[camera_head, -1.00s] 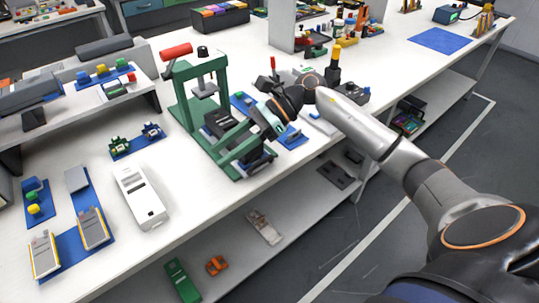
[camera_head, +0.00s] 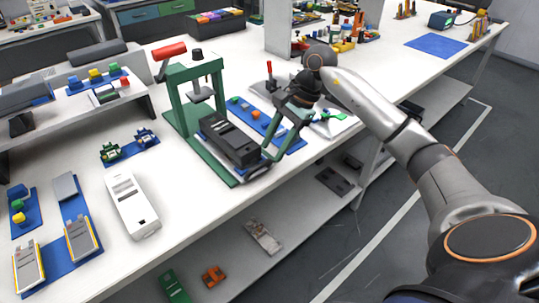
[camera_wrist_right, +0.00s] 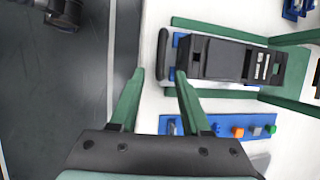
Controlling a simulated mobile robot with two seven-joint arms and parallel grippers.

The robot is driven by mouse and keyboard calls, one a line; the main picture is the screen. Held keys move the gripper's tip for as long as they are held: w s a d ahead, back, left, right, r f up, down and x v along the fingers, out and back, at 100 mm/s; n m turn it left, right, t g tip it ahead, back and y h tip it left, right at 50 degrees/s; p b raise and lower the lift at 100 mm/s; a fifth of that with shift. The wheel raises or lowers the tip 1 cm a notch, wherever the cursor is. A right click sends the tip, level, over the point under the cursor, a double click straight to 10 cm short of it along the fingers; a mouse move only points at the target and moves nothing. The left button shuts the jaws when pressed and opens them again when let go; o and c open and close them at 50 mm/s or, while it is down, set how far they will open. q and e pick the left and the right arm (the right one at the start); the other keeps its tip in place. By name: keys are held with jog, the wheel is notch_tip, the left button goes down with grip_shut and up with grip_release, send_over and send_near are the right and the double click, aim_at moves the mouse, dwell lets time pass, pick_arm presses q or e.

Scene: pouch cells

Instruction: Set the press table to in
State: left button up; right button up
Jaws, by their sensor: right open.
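The green press (camera_head: 178,95) with a red lever handle stands on the white bench. Its black table (camera_head: 228,140) lies on the green base, mostly in front of the posts toward the bench's front edge. The wrist view shows the black table (camera_wrist_right: 232,62) and a dark handle bar (camera_wrist_right: 162,52) beyond its front end. My right gripper (camera_head: 270,152) is at the table's front end. In the wrist view its open green fingers (camera_wrist_right: 160,75) point at the bar, which lies in line with the gap; I cannot tell if they touch it. My left gripper is out of view.
A blue strip (camera_head: 262,118) with small coloured parts lies right beside the press. A white device (camera_head: 132,203) and blue mats with pouch cells (camera_head: 80,238) lie to the left. The bench's front edge is close to the gripper, with a lower shelf (camera_head: 225,255) below.

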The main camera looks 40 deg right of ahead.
aim_at(266, 162)
jog(key=shift+x, duration=1.65)
grip_shut()
